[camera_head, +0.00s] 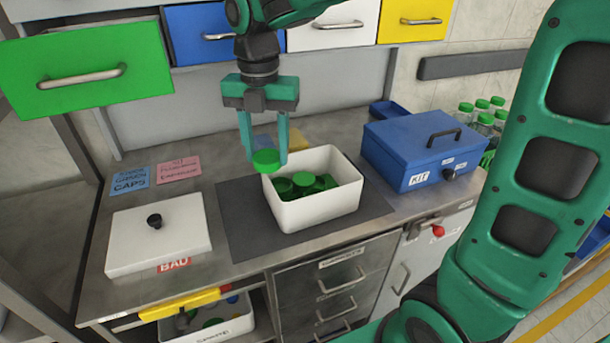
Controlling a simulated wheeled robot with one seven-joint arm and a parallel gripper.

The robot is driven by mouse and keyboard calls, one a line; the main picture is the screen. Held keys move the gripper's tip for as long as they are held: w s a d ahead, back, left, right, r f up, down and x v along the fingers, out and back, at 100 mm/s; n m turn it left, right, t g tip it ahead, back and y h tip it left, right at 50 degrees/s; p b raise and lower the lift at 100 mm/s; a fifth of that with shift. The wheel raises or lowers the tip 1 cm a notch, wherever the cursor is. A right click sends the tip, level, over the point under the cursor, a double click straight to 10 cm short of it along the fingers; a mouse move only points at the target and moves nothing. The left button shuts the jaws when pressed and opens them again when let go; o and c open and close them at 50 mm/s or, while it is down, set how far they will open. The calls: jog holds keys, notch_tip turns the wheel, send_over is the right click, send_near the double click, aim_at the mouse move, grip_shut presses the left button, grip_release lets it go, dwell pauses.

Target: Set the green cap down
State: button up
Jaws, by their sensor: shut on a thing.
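My gripper (266,158) points down and is shut on a green cap (266,160), held between its two fingertips. The held cap is above the back left corner of a white bin (318,215). The bin stands without a lid on a dark grey mat (248,235) and holds several green caps (303,181). The lower edge of the held cap overlaps the bin's rim in the picture, so I cannot tell the exact height between them.
A white lid (160,232) with a black knob lies left of the mat. A blue kit box (420,150) stands to the right. Blue (130,180) and pink (179,169) notes lie at the back left. Drawers, the left one green (85,72), overhang the back. Bottles (484,115) stand far right.

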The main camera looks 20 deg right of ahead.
send_over(310, 186)
notch_tip(310, 186, down, 6)
jog(key=shift+a+r, duration=0.1)
jog(key=shift+f, duration=2.1)
jog(key=o, duration=1)
jog(key=shift+f, duration=0.1)
